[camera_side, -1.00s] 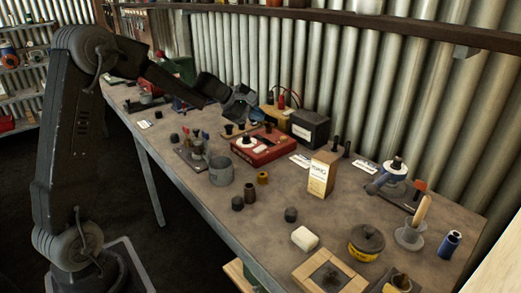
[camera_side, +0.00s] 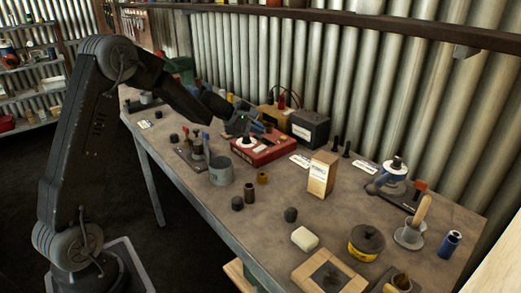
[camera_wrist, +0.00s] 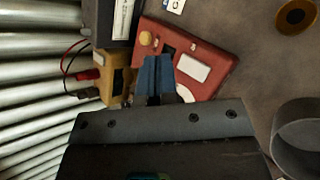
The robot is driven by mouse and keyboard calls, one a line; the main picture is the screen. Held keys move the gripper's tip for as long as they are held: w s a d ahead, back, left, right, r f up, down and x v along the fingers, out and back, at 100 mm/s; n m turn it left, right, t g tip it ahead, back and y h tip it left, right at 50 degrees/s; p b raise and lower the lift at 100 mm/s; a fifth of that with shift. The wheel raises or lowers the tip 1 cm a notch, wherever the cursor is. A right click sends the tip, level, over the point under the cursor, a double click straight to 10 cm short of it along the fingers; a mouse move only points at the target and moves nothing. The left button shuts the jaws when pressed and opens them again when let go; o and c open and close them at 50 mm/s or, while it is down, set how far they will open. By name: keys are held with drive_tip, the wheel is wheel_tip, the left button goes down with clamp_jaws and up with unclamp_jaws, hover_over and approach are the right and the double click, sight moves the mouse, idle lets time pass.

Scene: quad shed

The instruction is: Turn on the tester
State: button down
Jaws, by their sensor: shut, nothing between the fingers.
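A red box (camera_side: 273,153) with a white dial lies on the bench and appears to be the tester. In the wrist view the red box (camera_wrist: 213,52) shows a yellowish round knob or lamp (camera_wrist: 146,39), a dark switch-like slot (camera_wrist: 169,46) and a white label (camera_wrist: 193,69). My gripper (camera_side: 266,127) is over the box's back part. In the wrist view my gripper (camera_wrist: 159,58) is shut and empty, its blue fingertips close to the dark slot. I cannot tell whether they touch it. The fingers and palm hide part of the box and dial.
Behind the red box stand a yellow box (camera_side: 268,115) with red and black leads and a black box (camera_side: 310,128). A grey cylinder (camera_side: 221,171) and a small rack (camera_side: 190,155) stand in front. A paper carton (camera_side: 322,174) is to the right.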

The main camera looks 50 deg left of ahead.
sight(259, 150)
drive_tip(key=shift+w+f, duration=0.15)
drive_tip(key=shift+f, duration=0.9)
drive_tip(key=shift+w+f, duration=0.15)
drive_tip(key=shift+f, duration=0.85)
drive_tip(key=shift+f, duration=0.15)
idle(0.4)
drive_tip(key=shift+f, duration=0.25)
drive_tip(key=shift+f, duration=0.2)
idle(0.6)
drive_tip(key=shift+r, duration=0.1)
drive_tip(key=shift+s+r, duration=0.1)
drive_tip(key=shift+r, duration=0.35)
drive_tip(key=shift+s+r, duration=0.15)
drive_tip(key=shift+r, duration=1.05)
drive_tip(key=shift+s+r, duration=0.1)
drive_tip(key=shift+r, duration=1.2)
